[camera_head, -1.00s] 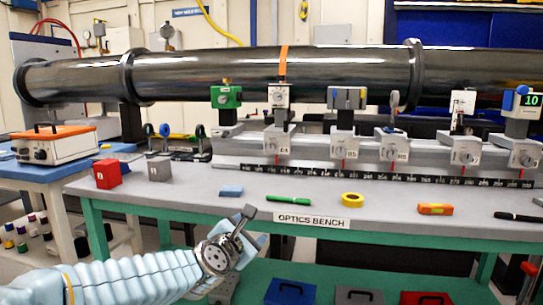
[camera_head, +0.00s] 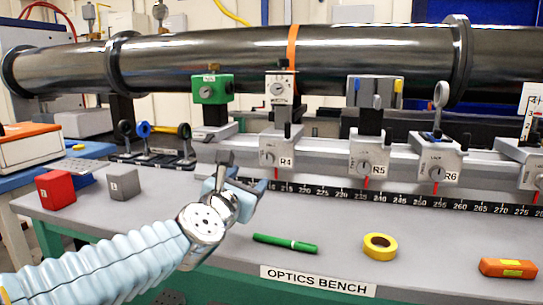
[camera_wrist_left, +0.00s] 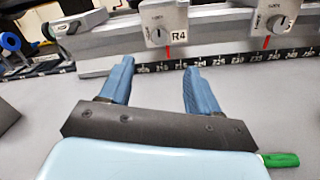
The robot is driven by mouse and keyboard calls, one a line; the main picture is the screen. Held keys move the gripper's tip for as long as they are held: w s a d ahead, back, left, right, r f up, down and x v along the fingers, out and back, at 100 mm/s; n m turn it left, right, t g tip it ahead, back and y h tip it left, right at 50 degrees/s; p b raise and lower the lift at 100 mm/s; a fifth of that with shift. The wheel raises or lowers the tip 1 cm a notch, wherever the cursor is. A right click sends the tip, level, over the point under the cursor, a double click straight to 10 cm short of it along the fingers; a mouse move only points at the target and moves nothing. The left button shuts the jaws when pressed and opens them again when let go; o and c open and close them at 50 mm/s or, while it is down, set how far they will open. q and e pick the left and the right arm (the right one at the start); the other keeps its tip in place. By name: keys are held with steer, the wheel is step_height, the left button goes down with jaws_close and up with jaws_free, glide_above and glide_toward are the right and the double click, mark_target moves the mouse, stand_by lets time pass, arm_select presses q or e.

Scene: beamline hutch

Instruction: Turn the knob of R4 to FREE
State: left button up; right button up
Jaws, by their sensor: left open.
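The R4 carrier (camera_head: 283,148) sits on the rail of the optics bench, with its label to the right of its round grey knob (camera_head: 268,158). In the left wrist view the R4 carrier (camera_wrist_left: 164,22) is ahead, and its knob (camera_wrist_left: 158,33) shows near the top edge. My left gripper (camera_head: 238,176) is over the bench, in front of and lower left of R4, apart from it. In the left wrist view its blue fingers (camera_wrist_left: 157,78) are spread with nothing between them. The words around the knob are too small to read. My right gripper is not in view.
Carriers R5 (camera_head: 370,155) and R6 (camera_head: 437,160) stand to the right on the rail. A green marker (camera_head: 286,243), yellow tape roll (camera_head: 380,246), red block (camera_head: 55,190) and grey block (camera_head: 123,182) lie on the bench (camera_head: 330,215). A dark pipe (camera_head: 200,62) runs behind.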

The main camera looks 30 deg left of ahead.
mark_target(268, 159)
arm_select(q)
steer(key=p+x, duration=0.2)
steer(key=x, duration=1.1)
steer(key=shift+w+a, duration=0.2)
steer(key=shift+w, duration=0.15)
steer(key=shift+c, duration=0.4)
steer(key=c, duration=1)
steer(key=shift+o, duration=0.2)
steer(key=shift+f, duration=0.1)
